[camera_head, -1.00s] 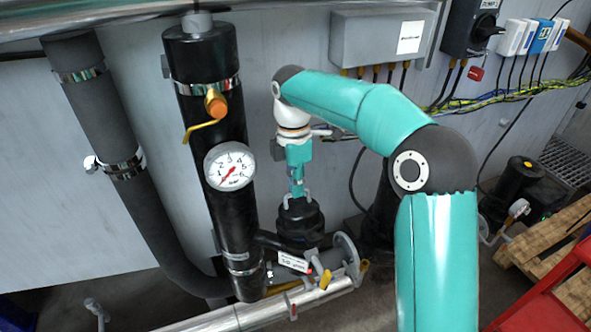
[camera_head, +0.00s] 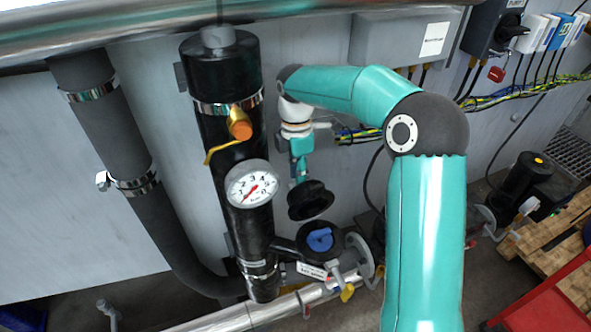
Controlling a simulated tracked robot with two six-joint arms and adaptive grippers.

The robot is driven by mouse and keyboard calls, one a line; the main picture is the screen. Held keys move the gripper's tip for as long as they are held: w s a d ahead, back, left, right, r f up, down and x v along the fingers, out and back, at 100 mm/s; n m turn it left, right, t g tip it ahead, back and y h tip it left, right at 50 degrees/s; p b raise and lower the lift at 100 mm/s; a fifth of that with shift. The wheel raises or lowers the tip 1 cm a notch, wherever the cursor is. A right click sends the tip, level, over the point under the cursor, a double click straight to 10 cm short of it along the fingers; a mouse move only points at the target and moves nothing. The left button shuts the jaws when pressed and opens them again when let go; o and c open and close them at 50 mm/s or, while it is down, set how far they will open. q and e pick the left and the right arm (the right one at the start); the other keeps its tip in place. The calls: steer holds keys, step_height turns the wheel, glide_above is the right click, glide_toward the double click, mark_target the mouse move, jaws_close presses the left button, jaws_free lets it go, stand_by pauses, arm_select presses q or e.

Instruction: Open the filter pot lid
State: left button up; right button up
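The black filter pot (camera_head: 291,247) stands low on the pipework, right of the thick black upright pipe. Its top is open and something blue (camera_head: 320,239) shows inside. The black lid (camera_head: 311,201) hangs above the pot and apart from it, tilted so that its dark underside partly shows. My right gripper (camera_head: 301,181) is above the lid, pointing down, and appears shut on its top; the fingertips are small and partly hidden. My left gripper is not in view.
A pressure gauge (camera_head: 252,184) and a yellow-handled valve (camera_head: 239,124) stick out from the upright pipe (camera_head: 214,147) close to the left of my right gripper. A handwheel (camera_head: 361,259) is beside the pot. A grey box (camera_head: 400,40) and cables are on the wall.

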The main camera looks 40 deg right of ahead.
steer(key=shift+s+d+r, duration=0.1)
steer(key=shift+s+r, duration=0.05)
steer(key=shift+s, duration=0.15)
steer(key=shift+w+d+r, duration=0.1)
steer(key=shift+w+r, duration=0.1)
steer(key=shift+r, duration=0.95)
steer(key=shift+w+r, duration=0.2)
steer(key=shift+r, duration=1)
steer(key=shift+w+d+r, duration=0.1)
steer(key=shift+w+r, duration=0.1)
steer(key=shift+r, duration=0.95)
